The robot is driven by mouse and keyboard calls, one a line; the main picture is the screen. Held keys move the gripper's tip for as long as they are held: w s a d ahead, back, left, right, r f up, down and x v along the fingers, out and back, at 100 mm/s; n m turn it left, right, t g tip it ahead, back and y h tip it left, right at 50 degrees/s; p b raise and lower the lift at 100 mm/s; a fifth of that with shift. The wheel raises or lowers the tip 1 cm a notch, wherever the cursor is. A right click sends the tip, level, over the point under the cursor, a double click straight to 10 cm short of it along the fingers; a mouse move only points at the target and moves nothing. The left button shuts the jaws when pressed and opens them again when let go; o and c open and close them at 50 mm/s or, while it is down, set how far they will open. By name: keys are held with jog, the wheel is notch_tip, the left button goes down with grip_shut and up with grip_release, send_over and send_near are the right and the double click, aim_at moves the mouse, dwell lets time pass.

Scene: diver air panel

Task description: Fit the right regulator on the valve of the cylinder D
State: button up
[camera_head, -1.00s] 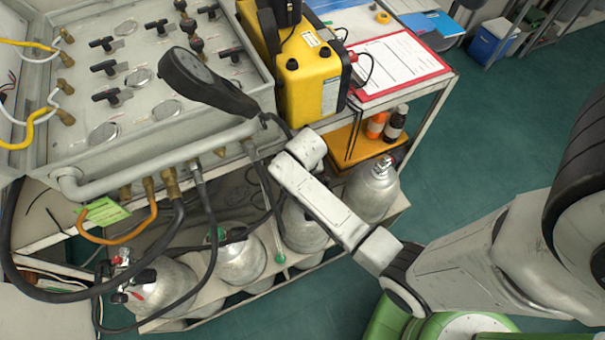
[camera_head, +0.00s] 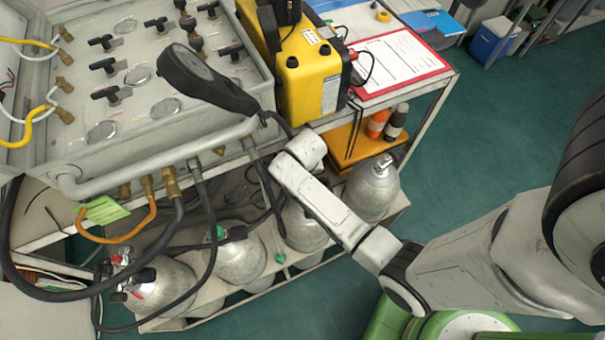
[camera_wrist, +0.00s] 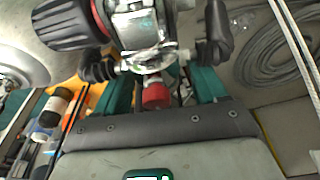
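A chrome regulator (camera_wrist: 140,25) with a large black ribbed knob (camera_wrist: 75,22) fills the top of the wrist view. My gripper (camera_wrist: 160,85) appears shut on it, with a red knob (camera_wrist: 155,96) showing between the teal fingers. A dark gauge console (camera_head: 205,82) juts up to the left of my wrist. Several silver cylinders stand in the rack, including one at the far right (camera_head: 371,192) with a bare-looking valve (camera_head: 384,162), one behind my forearm (camera_head: 303,230) and one at the left (camera_head: 160,287). I cannot read which is D.
The grey air panel (camera_head: 130,70) with hoses overhangs the rack. A yellow case (camera_head: 308,85) and a red clipboard (camera_head: 398,65) are on the bench above the cylinders. Bottles (camera_head: 396,120) stand on a lower shelf.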

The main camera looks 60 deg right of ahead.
jog(key=shift+o, duration=0.6)
jog(key=v, duration=1)
jog(key=shift+s+r, duration=0.1)
jog(key=shift+r, duration=0.25)
